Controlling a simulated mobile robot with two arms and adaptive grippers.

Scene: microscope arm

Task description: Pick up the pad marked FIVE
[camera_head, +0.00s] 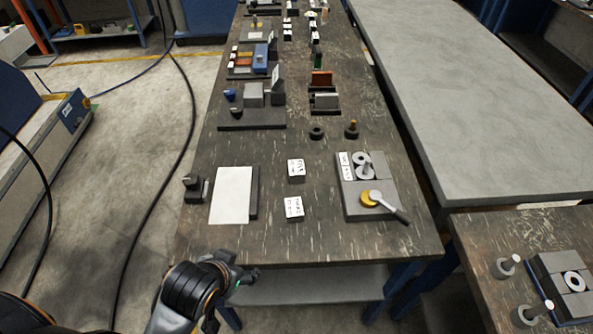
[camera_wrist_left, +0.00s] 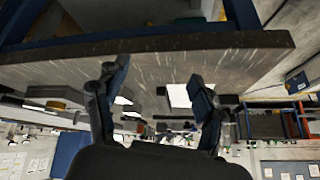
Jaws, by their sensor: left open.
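Two small blocks with white, marked tops lie on the dark worktable (camera_head: 270,240): a far pad (camera_head: 295,168) and a near pad (camera_head: 293,208). Their lettering is small; the far one seems to read FIVE, but I cannot be sure. My left gripper (camera_head: 232,277) is at the table's front edge, left of and nearer than both pads, touching neither. In the left wrist view its two fingers (camera_wrist_left: 155,95) stand apart with nothing between them. The table edge and a white plate (camera_wrist_left: 180,96) show beyond them. My right gripper is not in view.
A white plate (camera_head: 231,193) on a dark base lies left of the pads. A grey fixture (camera_head: 353,207) with rings and a yellow-knobbed lever (camera_head: 390,204) stands right. Dark rings and small fixtures stand farther back. The front strip of table is clear.

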